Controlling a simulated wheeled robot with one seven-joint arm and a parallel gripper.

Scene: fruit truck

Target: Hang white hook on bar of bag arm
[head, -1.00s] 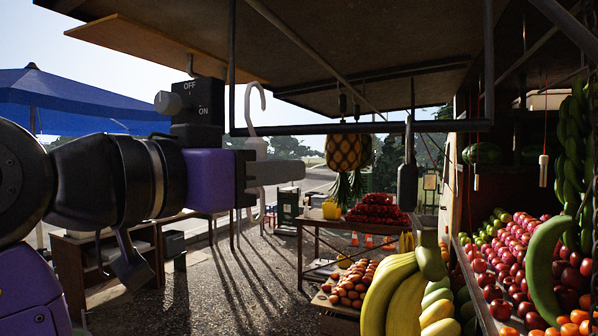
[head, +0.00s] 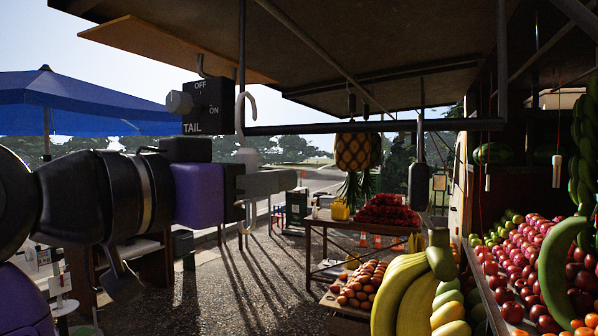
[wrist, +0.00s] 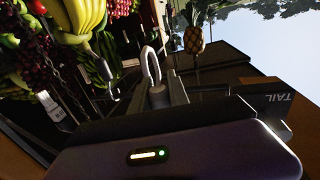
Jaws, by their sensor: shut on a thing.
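The white hook (head: 249,104) is held upright in my gripper (head: 272,183), which is shut on it. Its curved top rises above the fingers, and its lower curl shows below them. In the wrist view the hook (wrist: 150,66) stands up from between the fingers. The dark horizontal bar (head: 330,128) of the bag arm hangs below the roof from upright rods. In the head view the hook's top overlaps the bar's left end and the left upright rod (head: 242,60). I cannot tell whether they touch or how far apart they are in depth.
A black hanging object (head: 419,185) is farther right along the bar. A black switch box (head: 207,105) is just above my gripper. Pineapples (head: 354,152) hang behind the bar. Bananas (head: 412,290) and fruit racks fill the right. The space below the bar's left half looks open.

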